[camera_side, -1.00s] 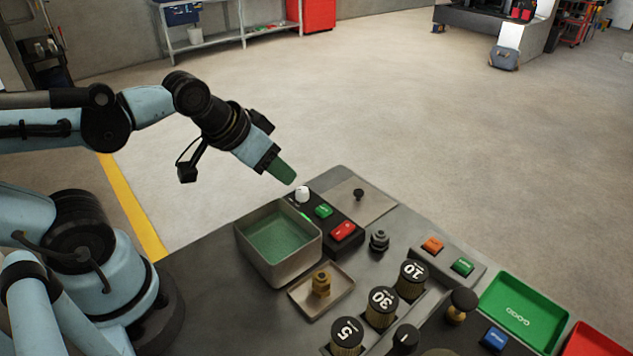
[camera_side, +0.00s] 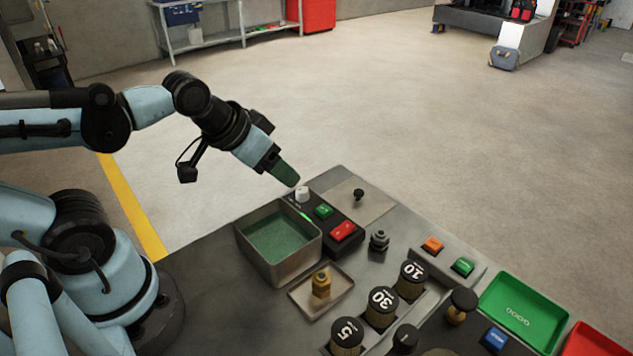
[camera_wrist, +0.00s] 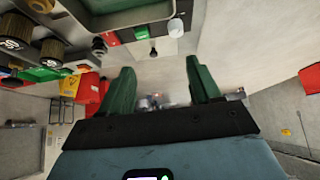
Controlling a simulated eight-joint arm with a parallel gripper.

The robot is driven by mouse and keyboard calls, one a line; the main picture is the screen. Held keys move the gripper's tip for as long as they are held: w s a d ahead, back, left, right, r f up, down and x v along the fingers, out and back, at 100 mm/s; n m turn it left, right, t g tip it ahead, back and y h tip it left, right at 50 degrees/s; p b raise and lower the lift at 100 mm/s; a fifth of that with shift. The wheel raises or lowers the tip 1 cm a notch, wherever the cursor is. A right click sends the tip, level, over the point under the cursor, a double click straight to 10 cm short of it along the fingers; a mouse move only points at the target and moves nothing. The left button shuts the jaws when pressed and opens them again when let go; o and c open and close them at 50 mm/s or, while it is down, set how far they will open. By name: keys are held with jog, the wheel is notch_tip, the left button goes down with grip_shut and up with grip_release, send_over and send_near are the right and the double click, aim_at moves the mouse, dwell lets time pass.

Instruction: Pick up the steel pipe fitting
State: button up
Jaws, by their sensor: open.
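The steel pipe fitting (camera_side: 379,241) is a small dark grey stepped piece. It stands upright on the bench, right of the red button and behind the numbered weights. In the wrist view a dark fitting (camera_wrist: 98,47) shows at the upper left, beyond the left finger. My gripper (camera_side: 285,173) has green fingers and hangs in the air above the far side of the steel bin, up and left of the fitting and well apart from it. In the wrist view my gripper (camera_wrist: 160,78) is open, with nothing between its fingers.
A steel bin (camera_side: 302,255) with a green bottom stands below my gripper. Beside it are a black button box (camera_side: 325,220) and a small tray (camera_side: 300,295) holding a brass fitting (camera_side: 321,284). Numbered weights (camera_side: 382,306) stand close to the steel fitting. A green tray (camera_side: 518,311) is at the right.

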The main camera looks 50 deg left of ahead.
jog(key=w+d+f+n+g+h, duration=0.1)
jog(key=w+d+n+g+h, duration=0.35)
jog(key=w+n, duration=0.4)
jog(key=n+g+h, duration=0.3)
jog(key=n+h, duration=0.5)
jog(key=n, duration=0.2)
send_near(380, 232)
jog(key=x, duration=0.3)
jog(key=shift+w+d+r+m, duration=0.2)
jog(key=shift+d+m, duration=0.05)
jog(key=shift+d, duration=0.05)
jog(key=shift+s+f+x, duration=0.1)
jog(key=shift+f+x, duration=0.05)
jog(key=shift+x, duration=1.2)
jog(key=shift+s+f+x, duration=0.1)
jog(key=shift+x, duration=1.25)
jog(key=shift+a, duration=0.15)
jog(key=shift+c, duration=0.2)
grip_shut()
